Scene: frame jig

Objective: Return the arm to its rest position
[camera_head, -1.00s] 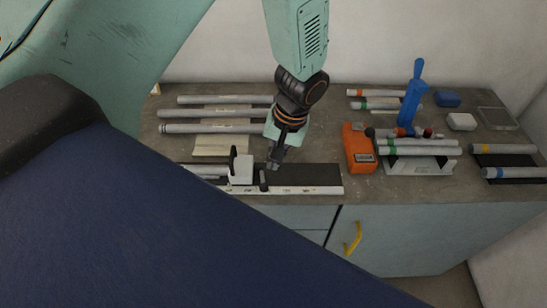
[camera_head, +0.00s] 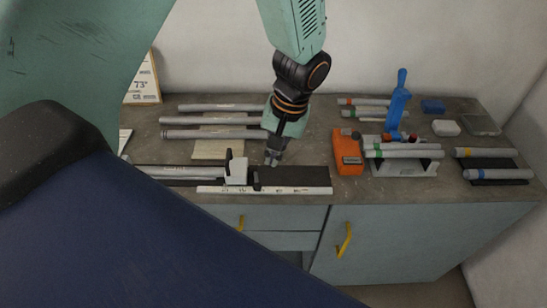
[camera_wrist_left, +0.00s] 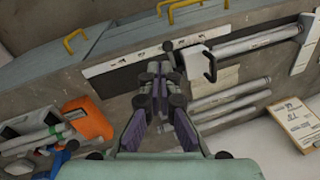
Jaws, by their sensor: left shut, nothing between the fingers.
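My left gripper (camera_head: 272,160) hangs over the counter in the head view, just behind the dark bed of the frame jig (camera_head: 298,175). Its fingers are together with nothing between them. The left wrist view also shows the left gripper (camera_wrist_left: 160,70) with its fingertips close together, pointing toward the jig's ruler strip (camera_wrist_left: 125,60). A grey clamp block (camera_head: 236,172) sits on the jig to the left of the gripper. The gripper appears apart from the block. My right gripper is not in view.
Several grey tubes (camera_head: 212,120) lie behind the jig on the left. An orange device (camera_head: 348,152) and a tube rack (camera_head: 405,168) with a blue upright tool (camera_head: 398,100) stand to the right. More tubes (camera_head: 500,174) lie far right. A sign (camera_head: 145,82) leans at the back left.

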